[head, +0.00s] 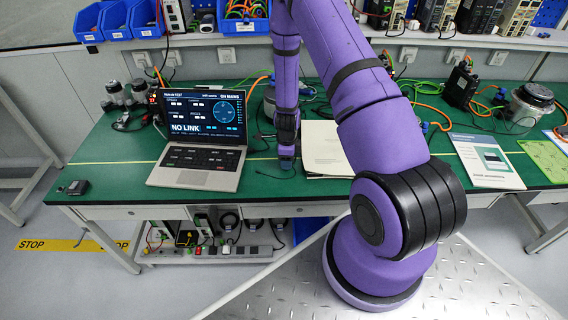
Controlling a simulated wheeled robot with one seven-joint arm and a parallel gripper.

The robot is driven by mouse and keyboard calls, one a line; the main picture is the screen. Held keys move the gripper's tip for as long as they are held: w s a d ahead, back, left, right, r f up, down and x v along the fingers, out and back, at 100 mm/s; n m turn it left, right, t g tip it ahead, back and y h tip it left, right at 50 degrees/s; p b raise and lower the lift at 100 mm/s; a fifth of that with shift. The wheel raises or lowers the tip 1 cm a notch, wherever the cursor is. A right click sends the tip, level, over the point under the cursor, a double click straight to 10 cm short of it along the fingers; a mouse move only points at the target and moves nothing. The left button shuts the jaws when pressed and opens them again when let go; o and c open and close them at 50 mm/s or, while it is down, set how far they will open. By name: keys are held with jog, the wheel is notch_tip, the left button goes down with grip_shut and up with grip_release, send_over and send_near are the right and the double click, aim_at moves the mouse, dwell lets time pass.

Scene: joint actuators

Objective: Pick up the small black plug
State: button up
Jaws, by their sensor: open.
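My gripper (287,164) points down at the green table (225,196), between the laptop and a pale booklet. Its fingers are small in this view and nothing shows between them. A thin dark cord (262,197) lies on the table just in front of the gripper; I cannot make out a plug on it. A small black block-like object (73,187) lies near the table's front left corner, well left of the gripper. I cannot tell for certain which of these is the small black plug. My purple arm hides part of the table behind it.
An open laptop (200,135) stands left of the gripper. A pale booklet (322,148) lies close on its right. Orange and green cables (428,110) and a black device (460,85) are at the back right. Blue bins (105,22) line the shelf above. The front left tabletop is mostly clear.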

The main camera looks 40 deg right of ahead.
jog(key=shift+f, duration=0.4)
jog(key=c, duration=0.9)
jog(key=shift+o, duration=0.2)
jog(key=shift+r, duration=0.15)
